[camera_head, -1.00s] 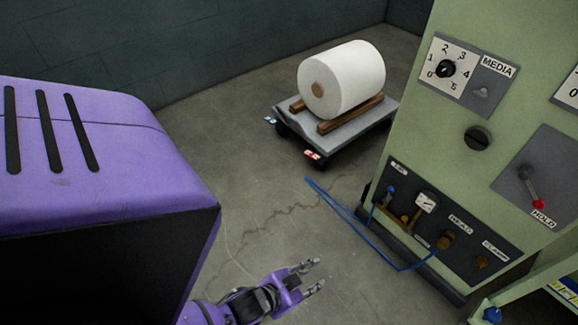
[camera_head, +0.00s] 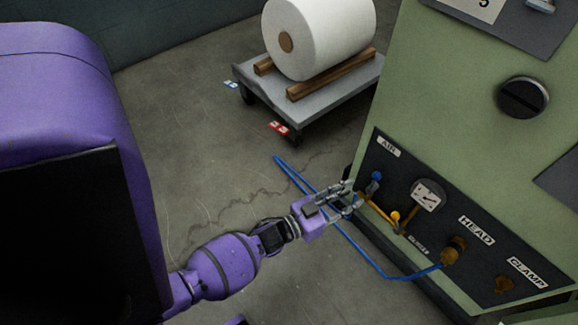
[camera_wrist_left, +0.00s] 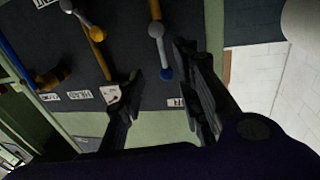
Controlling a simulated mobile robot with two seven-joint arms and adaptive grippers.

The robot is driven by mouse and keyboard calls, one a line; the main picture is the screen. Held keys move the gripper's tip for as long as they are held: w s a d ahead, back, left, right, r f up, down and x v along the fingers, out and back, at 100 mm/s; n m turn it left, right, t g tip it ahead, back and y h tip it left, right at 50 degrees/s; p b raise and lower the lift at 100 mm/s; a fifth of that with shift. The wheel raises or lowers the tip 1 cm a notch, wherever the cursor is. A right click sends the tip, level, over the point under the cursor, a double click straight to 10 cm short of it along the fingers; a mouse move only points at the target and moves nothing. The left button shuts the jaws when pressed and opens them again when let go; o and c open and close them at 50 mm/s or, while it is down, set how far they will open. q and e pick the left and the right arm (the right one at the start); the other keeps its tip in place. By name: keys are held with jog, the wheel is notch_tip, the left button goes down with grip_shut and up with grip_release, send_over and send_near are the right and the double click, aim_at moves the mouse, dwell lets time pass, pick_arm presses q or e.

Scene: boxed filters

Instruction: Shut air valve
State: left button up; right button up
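The air valve (camera_head: 376,176) has a blue-tipped handle and sits below the AIR label (camera_head: 388,146) on the dark lower panel of the green machine. In the left wrist view the valve (camera_wrist_left: 166,73) shows its blue knob and grey stem, with a yellow pipe running from it. My left gripper (camera_head: 352,196) is open, with its fingertips just left of the valve in the head view. In the left wrist view the fingers of the gripper (camera_wrist_left: 160,62) are spread, with the blue knob appearing between them. Contact cannot be told. My right gripper is not in view.
A gauge (camera_head: 428,195), a small yellow-knobbed valve (camera_head: 395,216) and a brass HEAD fitting (camera_head: 454,250) sit right of the air valve. A blue hose (camera_head: 352,243) loops out over the floor. A cart (camera_head: 320,92) with a white roll (camera_head: 325,35) stands behind.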

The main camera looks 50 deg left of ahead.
pick_arm(q)
jog(key=b+x, duration=0.2)
jog(key=x, duration=0.4)
jog(key=shift+w, duration=0.35)
jog(key=shift+d, duration=0.1)
